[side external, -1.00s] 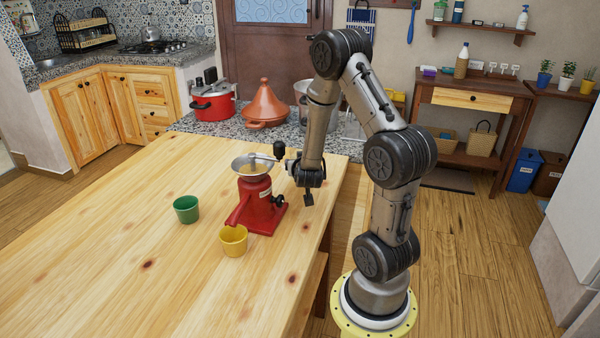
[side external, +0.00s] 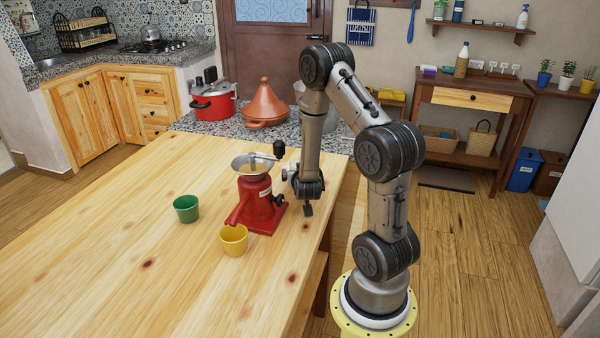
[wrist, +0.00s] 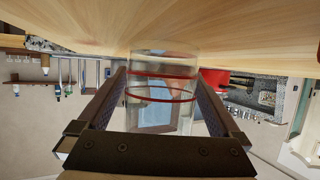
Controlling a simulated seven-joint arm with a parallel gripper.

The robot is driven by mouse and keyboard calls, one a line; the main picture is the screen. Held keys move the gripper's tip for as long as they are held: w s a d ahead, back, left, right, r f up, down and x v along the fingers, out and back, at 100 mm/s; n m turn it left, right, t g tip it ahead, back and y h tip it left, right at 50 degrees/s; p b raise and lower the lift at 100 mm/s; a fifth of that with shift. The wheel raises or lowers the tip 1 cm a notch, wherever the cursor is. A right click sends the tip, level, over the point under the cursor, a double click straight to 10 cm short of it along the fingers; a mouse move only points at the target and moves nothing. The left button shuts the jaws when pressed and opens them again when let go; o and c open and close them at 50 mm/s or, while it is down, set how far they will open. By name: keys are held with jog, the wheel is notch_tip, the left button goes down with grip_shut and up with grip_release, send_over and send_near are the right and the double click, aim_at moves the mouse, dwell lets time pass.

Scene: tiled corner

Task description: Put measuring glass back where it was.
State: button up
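The measuring glass is a clear cylinder with red rings (wrist: 163,92). In the wrist view it stands between the two fingers of my gripper (wrist: 162,72), which appear to press on its sides near the tips. That view is upside down, with the wooden table top at the upper edge. In the side view my gripper (side external: 308,208) is low at the table's right edge, just right of the red grinder. The glass is hard to make out there. I cannot tell whether its base touches the table.
The red grinder (side external: 257,205) with its metal hopper stands close to the left of my gripper. A yellow cup (side external: 234,241) is under its spout, and a green cup (side external: 186,209) is further left. The wooden table (side external: 130,260) is otherwise clear. A red pot (side external: 213,106) and tagine (side external: 265,108) stand on the counter behind.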

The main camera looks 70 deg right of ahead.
jog(key=shift+r, duration=0.15)
jog(key=shift+s+a+r, duration=0.1)
jog(key=shift+a+r, duration=0.05)
jog(key=shift+a, duration=0.2)
jog(key=v, duration=1.1)
jog(key=shift+s, duration=0.1)
